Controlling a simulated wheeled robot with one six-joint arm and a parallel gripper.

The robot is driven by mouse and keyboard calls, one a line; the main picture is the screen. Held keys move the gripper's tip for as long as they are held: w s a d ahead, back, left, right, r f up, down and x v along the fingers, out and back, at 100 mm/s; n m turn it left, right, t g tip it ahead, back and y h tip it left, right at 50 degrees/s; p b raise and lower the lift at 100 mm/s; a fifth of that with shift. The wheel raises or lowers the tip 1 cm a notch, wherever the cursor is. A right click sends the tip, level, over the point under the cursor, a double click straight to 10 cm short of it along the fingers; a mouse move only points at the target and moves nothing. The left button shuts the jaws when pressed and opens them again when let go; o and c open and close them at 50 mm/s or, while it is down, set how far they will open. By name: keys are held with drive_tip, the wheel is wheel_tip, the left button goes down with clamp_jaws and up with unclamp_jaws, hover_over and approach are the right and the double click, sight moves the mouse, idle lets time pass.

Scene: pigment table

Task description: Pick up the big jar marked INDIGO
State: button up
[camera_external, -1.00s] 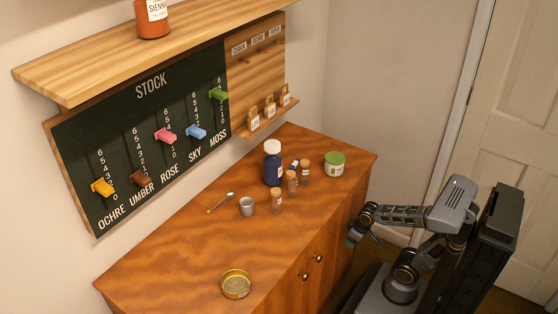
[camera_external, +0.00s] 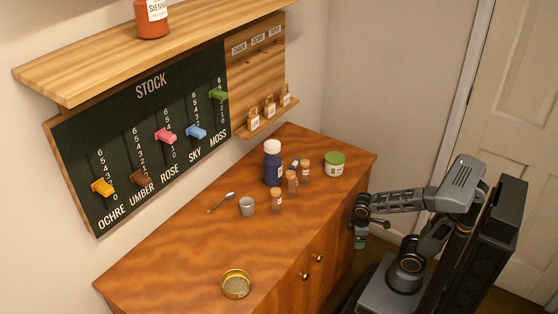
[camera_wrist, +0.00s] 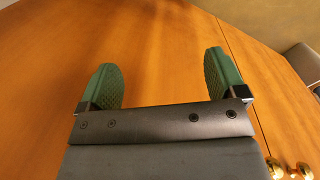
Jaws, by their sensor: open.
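A big dark blue jar with a white lid (camera_external: 273,168) stands upright on the wooden cabinet top, toward the back near the wall. Its label is too small to read, so I cannot tell whether it says INDIGO. My gripper (camera_external: 360,240) hangs off the right front side of the cabinet, well apart from the jar. In the wrist view my gripper (camera_wrist: 163,85) shows two green fingers spread wide, with nothing between them. The jar is not in the wrist view, where bare wood fills most of the picture.
Small corked vials (camera_external: 277,200) stand just in front of the blue jar. A green-lidded jar (camera_external: 334,165) is to its right. A grey cup (camera_external: 247,206), a spoon (camera_external: 220,203) and a brass dish (camera_external: 236,284) are to the left. The cabinet's front middle (camera_external: 290,240) is clear.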

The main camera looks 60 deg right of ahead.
wheel_tip(320, 180, up, 24)
drive_tip(key=a+n+g+h+p, duration=0.15)
drive_tip(key=n+h+p, duration=0.65)
drive_tip(key=n+p, duration=1)
drive_tip(key=n+t+y+p, duration=0.2)
drive_tip(key=n+t+p, duration=0.65)
drive_tip(key=t, duration=0.85)
approach(277, 149)
drive_tip(key=shift+m, duration=0.75)
drive_tip(key=p+x, duration=0.1)
drive_tip(key=x, duration=0.5)
drive_tip(key=shift+w, duration=0.4)
drive_tip(key=shift+t, duration=0.25)
drive_tip(key=shift+p+x, duration=0.85)
drive_tip(key=shift+x, duration=2.25)
drive_tip(key=shift+d+f, duration=0.1)
drive_tip(key=shift+f, duration=0.05)
drive_tip(key=shift+c, duration=0.5)
drive_tip(key=c, duration=1.6)
